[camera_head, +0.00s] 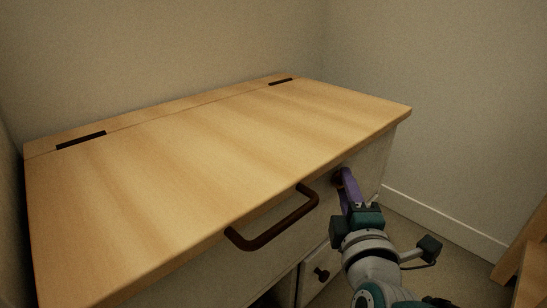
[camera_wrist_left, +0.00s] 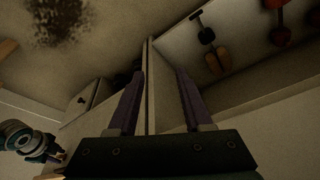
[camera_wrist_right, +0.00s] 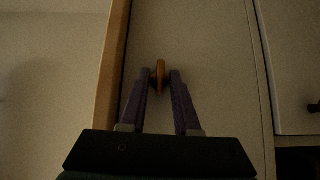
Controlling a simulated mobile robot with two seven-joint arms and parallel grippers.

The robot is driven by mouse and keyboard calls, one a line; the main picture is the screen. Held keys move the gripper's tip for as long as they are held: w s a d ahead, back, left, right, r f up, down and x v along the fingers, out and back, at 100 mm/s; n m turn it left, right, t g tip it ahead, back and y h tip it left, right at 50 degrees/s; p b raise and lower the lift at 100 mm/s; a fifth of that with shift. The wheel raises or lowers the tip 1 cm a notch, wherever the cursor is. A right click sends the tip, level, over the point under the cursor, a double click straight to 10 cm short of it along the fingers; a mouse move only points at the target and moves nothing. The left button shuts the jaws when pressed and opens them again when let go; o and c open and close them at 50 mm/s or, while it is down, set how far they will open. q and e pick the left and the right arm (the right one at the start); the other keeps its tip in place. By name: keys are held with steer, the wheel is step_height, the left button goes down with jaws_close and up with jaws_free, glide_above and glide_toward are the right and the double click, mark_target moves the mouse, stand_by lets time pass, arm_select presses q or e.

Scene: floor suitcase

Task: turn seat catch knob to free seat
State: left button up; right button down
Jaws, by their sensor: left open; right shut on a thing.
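The seat (camera_head: 210,130) is a light wooden lid on a pale bench, lying flat with dark hinges along its back edge. The catch knob (camera_wrist_right: 161,76) is a small orange-brown piece on the pale bench front. My right gripper (camera_head: 344,176) reaches the front near its right end. In the right wrist view its purple fingers (camera_wrist_right: 160,78) are shut on the knob from both sides. In the head view the fingers mostly hide the knob. My left gripper (camera_wrist_left: 156,74) is open and empty in the left wrist view, low and outside the head view.
Walls stand close behind and at the left. Wooden furniture (camera_head: 525,250) stands at the far right.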

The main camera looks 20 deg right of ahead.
stand_by(0.3)
steer(key=c, duration=0.9)
jaws_free()
steer(key=p+v, duration=0.3)
steer(key=v, duration=0.7)
steer(key=shift+f+p, duration=0.1)
steer(key=shift+p, duration=0.3)
